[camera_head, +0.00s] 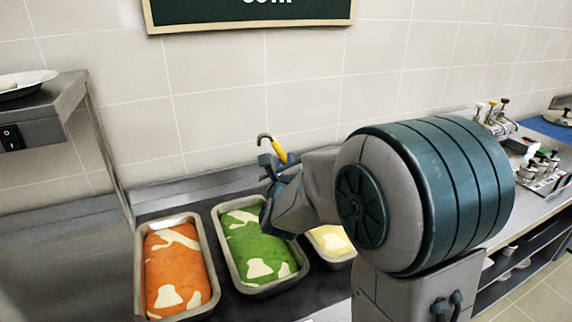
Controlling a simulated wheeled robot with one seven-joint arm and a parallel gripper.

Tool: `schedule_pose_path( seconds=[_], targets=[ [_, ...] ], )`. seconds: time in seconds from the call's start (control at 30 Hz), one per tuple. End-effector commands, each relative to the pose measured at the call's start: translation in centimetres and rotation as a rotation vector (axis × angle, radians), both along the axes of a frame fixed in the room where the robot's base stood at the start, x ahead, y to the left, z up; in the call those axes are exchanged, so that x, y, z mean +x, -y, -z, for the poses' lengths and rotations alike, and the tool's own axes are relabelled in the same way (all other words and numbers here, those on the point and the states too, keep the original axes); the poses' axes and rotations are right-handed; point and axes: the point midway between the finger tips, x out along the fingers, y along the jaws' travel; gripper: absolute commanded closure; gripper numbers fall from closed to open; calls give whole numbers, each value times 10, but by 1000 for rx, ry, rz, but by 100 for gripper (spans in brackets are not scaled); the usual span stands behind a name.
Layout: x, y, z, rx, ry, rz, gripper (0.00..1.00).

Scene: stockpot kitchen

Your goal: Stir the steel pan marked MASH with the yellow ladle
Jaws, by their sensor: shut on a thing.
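My gripper (274,171) is shut on the yellow ladle (280,151), whose yellow handle and hooked metal end stick up above the jaws. The ladle's lower part and bowl are hidden behind my gripper and arm. Three steel pans stand in a row: one with orange contents (175,268), one with green contents (258,245), and one with pale yellow contents (334,240), largely hidden by my arm. No MASH marking is visible on any pan. My gripper appears above the far end of the green pan; its height is hard to tell.
A tiled wall with a dark framed board (250,14) is behind the pans. A steel shelf (62,97) with a plate (25,84) stands at left. Small pump-topped containers (494,120) and a blue mat (548,127) are at right. My arm blocks the centre right.

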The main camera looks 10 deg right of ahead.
Motion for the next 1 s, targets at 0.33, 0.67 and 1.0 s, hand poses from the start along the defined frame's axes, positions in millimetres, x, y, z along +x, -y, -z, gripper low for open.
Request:
schedule_pose_path(
  seconds=[0.33, 0.67, 1.0],
  targets=[
    [0, 0, 29, -1, 3, 1, 100],
    [0, 0, 49, -1, 3, 1, 100],
    [0, 0, 49, -1, 3, 1, 100]
  ],
)
